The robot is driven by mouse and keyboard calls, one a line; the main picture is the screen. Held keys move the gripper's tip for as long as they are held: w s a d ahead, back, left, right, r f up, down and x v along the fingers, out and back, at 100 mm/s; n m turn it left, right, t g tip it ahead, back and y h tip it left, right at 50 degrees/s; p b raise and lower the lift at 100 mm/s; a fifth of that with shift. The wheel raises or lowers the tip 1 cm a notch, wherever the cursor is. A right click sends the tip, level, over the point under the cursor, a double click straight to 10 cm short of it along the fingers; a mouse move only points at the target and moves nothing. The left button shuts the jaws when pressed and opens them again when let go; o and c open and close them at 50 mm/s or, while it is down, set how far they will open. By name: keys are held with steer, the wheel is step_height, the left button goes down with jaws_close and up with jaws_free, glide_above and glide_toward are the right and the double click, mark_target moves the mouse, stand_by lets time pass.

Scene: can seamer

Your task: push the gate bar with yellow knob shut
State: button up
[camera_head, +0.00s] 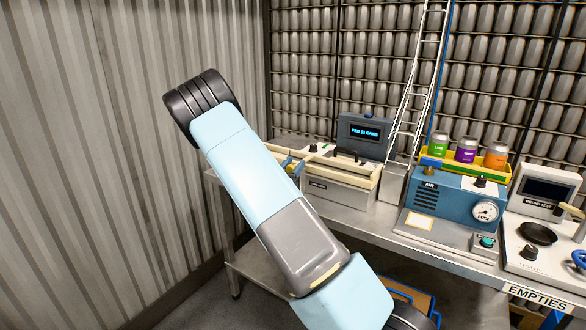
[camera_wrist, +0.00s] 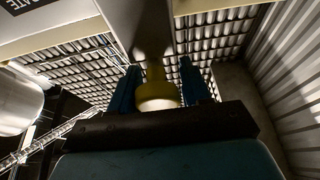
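In the wrist view, the yellow knob (camera_wrist: 158,95) sits between the two blue fingers of my gripper (camera_wrist: 160,72). The fingers stand apart, one on each side of it. I cannot tell whether they press on it. A grey bar (camera_wrist: 145,25), which appears to be the gate bar, runs above the knob. In the head view, my pale blue arm covers the middle of the picture. The knob is not clear there.
The machine with a lit display (camera_head: 364,133) stands behind the lane. To its right is the blue air unit (camera_head: 450,207) with a tray of three cans (camera_head: 466,152). A round tester (camera_head: 545,230) is at the far right. A corrugated wall (camera_head: 100,150) is at the left.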

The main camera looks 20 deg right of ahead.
steer(key=shift+o, duration=1.3)
steer(key=shift+s, duration=0.1)
steer(key=shift+f, duration=0.1)
steer(key=v, duration=1.4)
steer(key=shift+d, duration=0.1)
